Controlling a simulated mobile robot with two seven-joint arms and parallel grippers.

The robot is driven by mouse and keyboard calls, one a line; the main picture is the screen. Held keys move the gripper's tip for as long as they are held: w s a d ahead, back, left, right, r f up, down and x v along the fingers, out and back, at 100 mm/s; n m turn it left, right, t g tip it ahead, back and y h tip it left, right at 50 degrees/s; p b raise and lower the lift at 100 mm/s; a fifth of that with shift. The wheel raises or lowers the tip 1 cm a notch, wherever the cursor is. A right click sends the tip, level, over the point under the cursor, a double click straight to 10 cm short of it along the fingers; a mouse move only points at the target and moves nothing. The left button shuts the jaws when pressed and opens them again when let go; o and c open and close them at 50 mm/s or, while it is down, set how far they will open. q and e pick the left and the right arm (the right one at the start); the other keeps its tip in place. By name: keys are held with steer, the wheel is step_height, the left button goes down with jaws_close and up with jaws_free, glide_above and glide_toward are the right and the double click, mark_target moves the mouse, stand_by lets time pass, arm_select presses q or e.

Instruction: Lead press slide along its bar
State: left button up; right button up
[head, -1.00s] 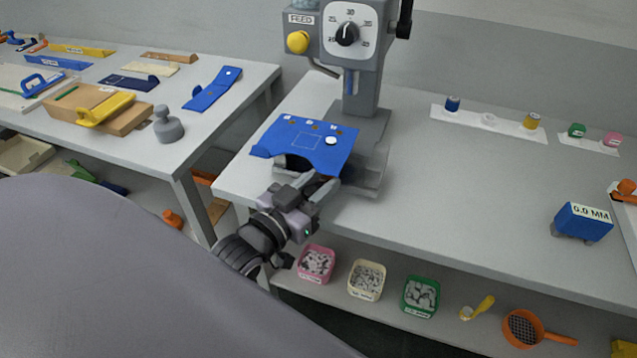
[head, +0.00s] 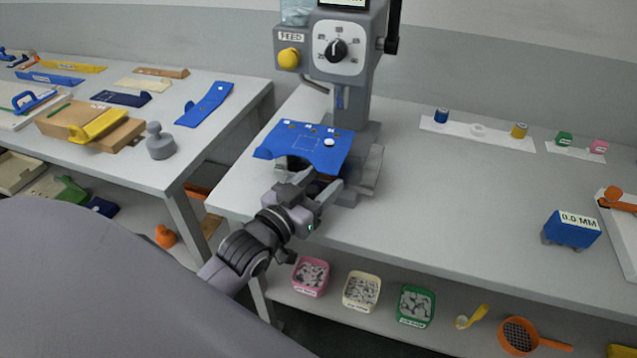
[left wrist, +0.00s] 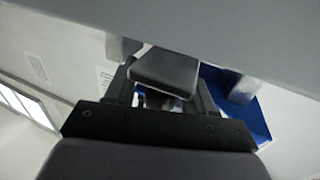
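The grey press (head: 345,95) stands at the back of the right-hand table, with a FEED label, a yellow knob (head: 289,59), a dial (head: 336,49) and a black lever (head: 394,28). A blue plate (head: 322,160) with a white round piece (head: 329,143) lies over its base. I cannot make out which part is the slide or its bar. My left gripper (head: 308,188) is just in front of the plate's front edge, its fingers apart. In the left wrist view, a dark grey block (left wrist: 166,72) shows between the fingers; contact is unclear. My right gripper is out of view.
Colored spools (head: 478,130) stand on a white strip at the table's back. A blue 0.0 MM block (head: 572,230) stands at right. Bins of pieces (head: 361,291) are on the shelf below. A left table (head: 180,105) holds tools. The right table's middle is clear.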

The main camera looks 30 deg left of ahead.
arm_select(q)
steer(key=shift+s, duration=0.1)
steer(key=s, duration=0.7)
steer(key=shift+a, duration=0.3)
steer(key=shift+w, duration=0.1)
